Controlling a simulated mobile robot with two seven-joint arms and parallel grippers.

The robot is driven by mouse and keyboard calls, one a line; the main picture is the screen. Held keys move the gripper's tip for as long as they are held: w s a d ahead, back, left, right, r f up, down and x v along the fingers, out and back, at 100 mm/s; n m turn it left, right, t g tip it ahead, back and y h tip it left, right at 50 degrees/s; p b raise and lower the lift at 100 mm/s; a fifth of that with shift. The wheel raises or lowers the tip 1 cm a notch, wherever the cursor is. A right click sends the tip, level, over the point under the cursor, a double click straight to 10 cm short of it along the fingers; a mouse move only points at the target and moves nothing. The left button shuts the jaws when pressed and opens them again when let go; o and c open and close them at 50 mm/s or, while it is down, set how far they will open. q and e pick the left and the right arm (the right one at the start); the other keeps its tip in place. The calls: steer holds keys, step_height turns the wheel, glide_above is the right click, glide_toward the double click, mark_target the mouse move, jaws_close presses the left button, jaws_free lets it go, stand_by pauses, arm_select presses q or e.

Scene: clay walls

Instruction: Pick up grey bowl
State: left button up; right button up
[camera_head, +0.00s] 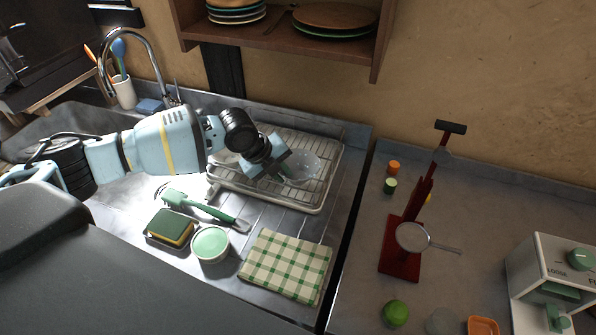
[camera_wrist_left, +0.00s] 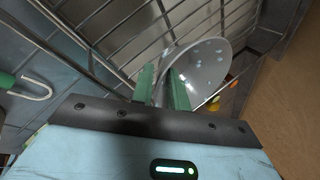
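The grey bowl (camera_head: 306,167) is at the right part of the dish rack (camera_head: 226,183), tilted, with pale specks on it. My left gripper (camera_head: 284,166) reaches it from the left, at its near left side. In the left wrist view the bowl (camera_wrist_left: 208,62) lies just beyond the green fingers (camera_wrist_left: 163,88). The fingers are close together with a narrow gap, and the bowl's edge shows at that gap, with the right finger overlapping the bowl. Whether they press on its wall is not clear. My right gripper is in neither view.
A green brush (camera_head: 205,207), sponge (camera_head: 170,228), green-topped cup (camera_head: 210,244) and checked cloth (camera_head: 286,265) lie in front of the rack. A red stand (camera_head: 403,246) is on the right counter. A wooden shelf (camera_head: 285,45) with plates hangs above. The tap (camera_head: 130,32) is at left.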

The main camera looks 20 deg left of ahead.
arm_select(q)
jaws_close()
steer(key=shift+r, duration=0.1)
step_height(320, 180, up, 10)
steer(key=shift+f, duration=0.1)
stand_by(0.5)
